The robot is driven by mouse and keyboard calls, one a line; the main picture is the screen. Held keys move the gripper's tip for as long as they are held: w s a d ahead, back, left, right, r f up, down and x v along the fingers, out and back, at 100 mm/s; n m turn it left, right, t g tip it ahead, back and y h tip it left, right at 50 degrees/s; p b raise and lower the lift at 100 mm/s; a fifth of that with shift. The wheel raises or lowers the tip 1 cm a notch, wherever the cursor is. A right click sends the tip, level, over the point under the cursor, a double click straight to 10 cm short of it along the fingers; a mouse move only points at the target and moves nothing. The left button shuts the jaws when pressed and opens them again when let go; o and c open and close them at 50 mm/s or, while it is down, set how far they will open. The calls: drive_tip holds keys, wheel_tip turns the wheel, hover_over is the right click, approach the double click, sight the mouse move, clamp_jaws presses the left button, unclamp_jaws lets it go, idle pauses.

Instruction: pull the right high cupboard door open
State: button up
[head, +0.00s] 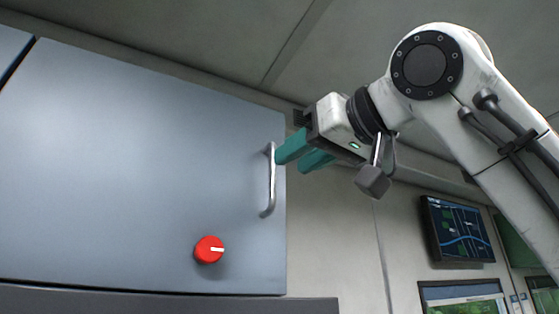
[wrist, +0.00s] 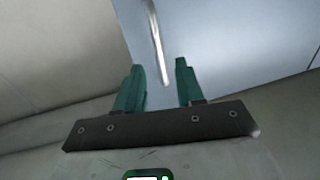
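The right high cupboard door (head: 130,170) is a flat grey-blue panel that looks shut in the head view. A vertical metal bar handle (head: 271,182) sits near its right edge. A red knob (head: 209,250) with a white mark is on the lower right of the door. My gripper (head: 291,156) has teal fingers and is close to the handle's upper part. In the wrist view the fingers (wrist: 159,72) are spread apart, with the handle (wrist: 157,45) just beyond the tips, roughly between them. I see nothing held. Contact with the handle cannot be told.
Another cupboard panel (head: 12,48) adjoins at the far left. A ledge (head: 150,302) runs below the door. Wall screens (head: 457,230) hang at the lower right. The wall right of the door is bare, and the ceiling is close above.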

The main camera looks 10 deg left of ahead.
sight(275, 172)
drive_tip(key=shift+p+x, duration=0.75)
drive_tip(key=shift+x, duration=1.95)
drive_tip(key=shift+c, duration=0.3)
clamp_jaws()
